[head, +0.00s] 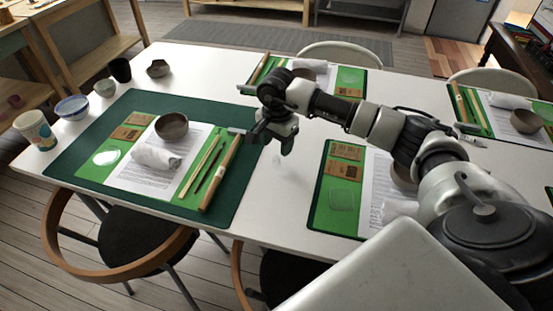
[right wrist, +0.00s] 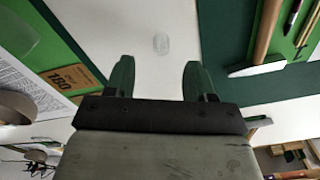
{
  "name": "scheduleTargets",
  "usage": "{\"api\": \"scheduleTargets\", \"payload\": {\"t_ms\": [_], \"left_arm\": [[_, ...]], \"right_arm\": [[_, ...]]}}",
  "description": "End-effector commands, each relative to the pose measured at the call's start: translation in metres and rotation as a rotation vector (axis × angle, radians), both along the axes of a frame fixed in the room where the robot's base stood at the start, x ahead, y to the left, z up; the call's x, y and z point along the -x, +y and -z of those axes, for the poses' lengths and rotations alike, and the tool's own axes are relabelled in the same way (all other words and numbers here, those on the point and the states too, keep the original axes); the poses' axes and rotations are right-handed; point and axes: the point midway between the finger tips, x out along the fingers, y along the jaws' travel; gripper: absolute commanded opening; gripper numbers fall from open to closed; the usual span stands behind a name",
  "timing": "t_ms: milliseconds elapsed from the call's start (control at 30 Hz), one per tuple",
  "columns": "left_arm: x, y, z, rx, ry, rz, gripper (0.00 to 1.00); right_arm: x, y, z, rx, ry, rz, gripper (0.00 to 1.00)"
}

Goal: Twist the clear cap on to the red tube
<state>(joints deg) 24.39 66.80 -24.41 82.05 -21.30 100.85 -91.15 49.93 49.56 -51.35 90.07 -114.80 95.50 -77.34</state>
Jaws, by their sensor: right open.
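A small clear cap-like piece (right wrist: 161,43) lies on the bare white table in the right wrist view, ahead of and between my fingertips. It is apart from both fingers. My right gripper (right wrist: 158,66) is open and empty above the table. In the head view the right gripper (head: 272,143) hangs over the white strip between two green mats. I cannot make out a red tube in either view. A slim dark pen-like tool (head: 210,169) lies on the left mat. My left gripper is not in view.
The left dark green mat (head: 75,150) holds a brown bowl (head: 172,126), a white rolled cloth (head: 156,158) and a wooden-handled tool (head: 221,172). Cups and bowls stand at the left table edge. Another mat (head: 321,205) lies to the right. The white strip between them is mostly clear.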

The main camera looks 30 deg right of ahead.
Motion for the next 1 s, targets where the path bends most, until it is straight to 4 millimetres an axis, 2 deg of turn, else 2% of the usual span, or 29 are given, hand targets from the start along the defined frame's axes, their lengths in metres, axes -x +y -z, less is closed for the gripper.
{"api": "scheduleTargets", "payload": {"t_ms": [167, 433, 767, 800, 1000], "left_arm": [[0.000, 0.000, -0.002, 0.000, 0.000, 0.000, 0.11], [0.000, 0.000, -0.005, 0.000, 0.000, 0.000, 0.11], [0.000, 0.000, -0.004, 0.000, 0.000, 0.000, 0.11], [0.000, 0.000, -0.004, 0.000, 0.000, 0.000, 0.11], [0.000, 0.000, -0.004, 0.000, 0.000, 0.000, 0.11]], "right_arm": [[0.000, 0.000, 0.010, 0.000, 0.002, 0.000, 0.54], [-0.002, -0.001, 0.048, 0.000, 0.002, 0.001, 0.54], [-0.003, -0.001, 0.052, 0.000, 0.000, 0.000, 0.54], [-0.003, -0.001, 0.052, 0.000, 0.000, 0.000, 0.53], [-0.003, -0.001, 0.052, 0.000, 0.000, 0.000, 0.22]]}}
